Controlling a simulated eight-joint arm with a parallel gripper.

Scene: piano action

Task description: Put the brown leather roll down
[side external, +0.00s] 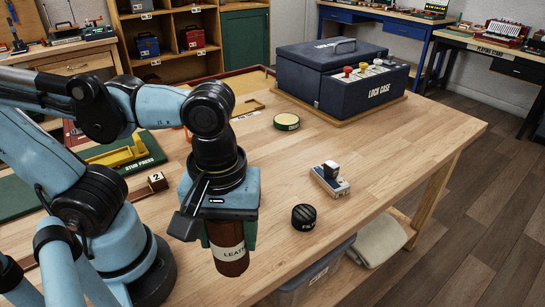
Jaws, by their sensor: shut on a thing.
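The brown leather roll (229,262) is a dark brown cylinder with a pale label whose visible letters start with "LEAT". It hangs upright below my gripper (222,228) at the near side of the wooden table (410,160). My gripper points down and is shut on the upper part of the roll. Its dark green jaws show on both sides of the roll. The roll's lower end shows, but I cannot tell whether it touches the tabletop or is held above it.
A black round tin (304,217), a small stamp-like block (329,178) and a green-rimmed round tin (287,121) stand to the right. A large blue lock case (335,80) stands at the back. The tabletop's right side is clear. A grey bin (318,278) sits below the front edge.

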